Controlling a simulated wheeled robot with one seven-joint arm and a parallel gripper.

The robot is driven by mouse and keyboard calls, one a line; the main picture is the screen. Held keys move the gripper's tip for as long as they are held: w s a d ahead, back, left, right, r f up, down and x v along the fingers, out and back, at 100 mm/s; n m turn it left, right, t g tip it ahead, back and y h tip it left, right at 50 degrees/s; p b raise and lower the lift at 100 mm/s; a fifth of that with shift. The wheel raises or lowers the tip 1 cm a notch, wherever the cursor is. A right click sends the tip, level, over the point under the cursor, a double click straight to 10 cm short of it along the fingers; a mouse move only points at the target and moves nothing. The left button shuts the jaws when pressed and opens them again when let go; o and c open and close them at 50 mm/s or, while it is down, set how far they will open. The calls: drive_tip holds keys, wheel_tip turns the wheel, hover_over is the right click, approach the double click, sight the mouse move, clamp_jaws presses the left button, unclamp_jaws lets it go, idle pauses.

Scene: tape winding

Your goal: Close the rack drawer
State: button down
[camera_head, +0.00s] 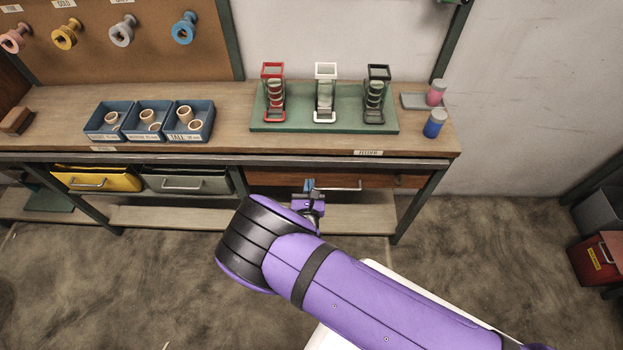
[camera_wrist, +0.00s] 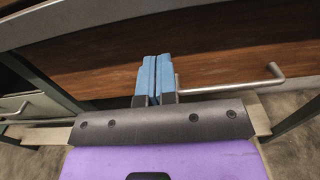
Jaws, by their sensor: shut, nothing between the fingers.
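The rack drawer (camera_head: 380,181) has a brown wooden front and a metal bar handle (camera_head: 345,188), under the right part of the workbench. In the wrist view, its front (camera_wrist: 230,65) spans the view below the bench edge, with the handle (camera_wrist: 235,87) just right of the fingers. My gripper (camera_head: 309,184) is shut and empty, its blue fingertips (camera_wrist: 155,57) pointing at the drawer front beside the handle's left end. I cannot tell whether the fingertips touch the front or how far the drawer stands out. My arm hides part of the area below it.
A yellow bin (camera_head: 95,180) and a grey bin (camera_head: 185,182) sit left of the drawer. The bench top (camera_head: 225,100) holds blue trays (camera_head: 108,134) and a green fixture board (camera_head: 330,127). A bench leg (camera_head: 418,208) stands at right. Floor in front is mostly clear.

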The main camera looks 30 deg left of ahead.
drive_tip(key=v, duration=0.8)
drive_tip(key=shift+s, duration=0.2)
drive_tip(key=shift+f, duration=0.1)
